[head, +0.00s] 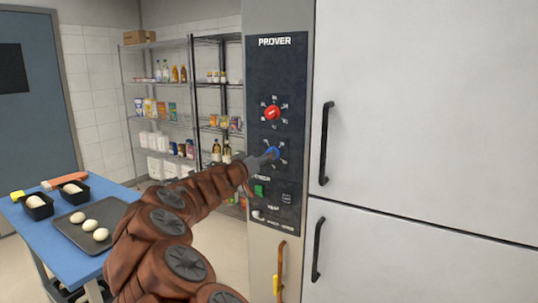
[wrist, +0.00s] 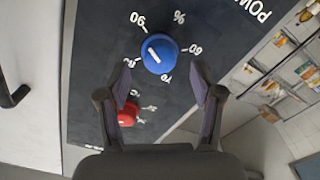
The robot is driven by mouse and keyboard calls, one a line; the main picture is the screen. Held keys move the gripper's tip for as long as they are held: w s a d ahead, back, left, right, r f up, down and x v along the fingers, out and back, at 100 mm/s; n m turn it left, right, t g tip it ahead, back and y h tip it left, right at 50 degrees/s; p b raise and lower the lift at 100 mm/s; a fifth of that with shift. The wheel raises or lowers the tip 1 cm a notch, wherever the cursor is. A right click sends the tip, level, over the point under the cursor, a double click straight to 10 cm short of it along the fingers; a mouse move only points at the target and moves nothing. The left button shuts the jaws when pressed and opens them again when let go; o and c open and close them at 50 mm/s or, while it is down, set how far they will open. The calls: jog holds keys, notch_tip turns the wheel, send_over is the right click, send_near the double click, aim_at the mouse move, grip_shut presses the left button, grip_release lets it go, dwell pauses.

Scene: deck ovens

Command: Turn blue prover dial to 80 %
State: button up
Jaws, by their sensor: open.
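The blue prover dial (wrist: 160,54) is a round knob on the dark prover panel, with a white mark on its face. In the wrist view the mark lies left of the knob's middle, on the side of the 80 and 90 labels; its exact reading is hard to tell. My gripper (wrist: 161,72) is open, its two fingers spread to either side below the dial, apart from it. In the head view the blue dial (head: 273,152) is partly hidden behind my gripper (head: 264,158), which points at it from the left.
A red dial (head: 272,112) sits above the blue one and shows between my fingers (wrist: 128,115). A green button (head: 259,190) is below. White doors with black handles (head: 327,143) stand right. A blue table (head: 60,228) with dough stands left, shelves (head: 165,110) behind.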

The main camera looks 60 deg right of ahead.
jog(key=shift+d+p, duration=0.5)
jog(key=shift+d, duration=1.35)
jog(key=c, duration=1.1)
jog(key=shift+c, duration=0.2)
jog(key=shift+n+b, duration=0.3)
jog(key=shift+b, duration=0.1)
jog(key=shift+r+n+b, duration=0.15)
jog(key=shift+n, duration=3.6)
jog(key=shift+r+n+b, duration=0.15)
jog(key=shift+n, duration=3.6)
